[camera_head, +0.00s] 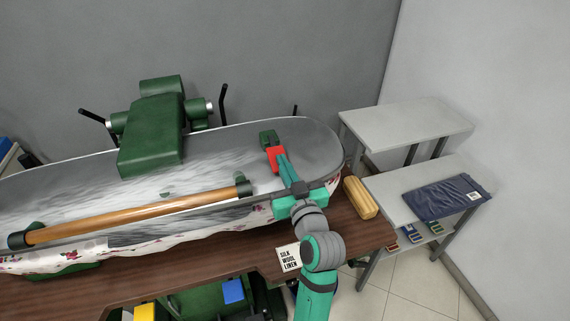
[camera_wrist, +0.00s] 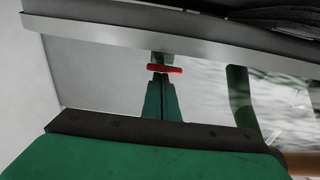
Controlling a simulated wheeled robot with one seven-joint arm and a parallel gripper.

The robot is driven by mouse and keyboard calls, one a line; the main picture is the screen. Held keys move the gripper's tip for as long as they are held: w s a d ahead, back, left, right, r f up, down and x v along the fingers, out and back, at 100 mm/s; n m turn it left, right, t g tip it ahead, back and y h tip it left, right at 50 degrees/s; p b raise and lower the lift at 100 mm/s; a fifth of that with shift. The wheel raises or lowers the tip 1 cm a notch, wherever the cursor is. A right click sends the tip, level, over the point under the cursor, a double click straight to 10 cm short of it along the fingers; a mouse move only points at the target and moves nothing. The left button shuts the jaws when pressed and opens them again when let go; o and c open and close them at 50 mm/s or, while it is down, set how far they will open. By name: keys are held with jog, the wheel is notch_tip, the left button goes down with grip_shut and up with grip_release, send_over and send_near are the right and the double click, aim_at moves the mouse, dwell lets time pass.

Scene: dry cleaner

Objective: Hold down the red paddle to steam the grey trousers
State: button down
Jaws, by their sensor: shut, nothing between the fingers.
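The red paddle (camera_head: 276,158) sits on a small green block at the right end of the press's grey metal head. My gripper (camera_head: 281,161) is shut and empty, with its fingertips right at the paddle. In the wrist view, the paddle (camera_wrist: 164,69) shows as a thin red bar just at the tips of my closed fingers (camera_wrist: 160,82). I cannot tell whether they touch it or press it down. I cannot make out the grey trousers with certainty; the press head lies over the floral padded board (camera_head: 180,239) and hides most of what is beneath.
A wooden handle bar (camera_head: 140,216) runs along the press front. A yellow roll (camera_head: 360,198) and a fabric label card (camera_head: 289,257) lie on the brown table.

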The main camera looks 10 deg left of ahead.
jog(key=shift+s+a+f, duration=0.1)
jog(key=shift+a, duration=0.1)
jog(key=shift+d, duration=0.15)
dwell(1.3)
dwell(0.7)
jog(key=shift+r, duration=0.55)
jog(key=r, duration=0.1)
jog(key=s+r, duration=0.1)
jog(key=r, duration=0.1)
jog(key=shift+s+d, duration=0.15)
jog(key=shift+d, duration=0.1)
jog(key=v, duration=0.9)
jog(key=shift+s+d+f, duration=0.2)
jog(key=shift+s+f, duration=0.1)
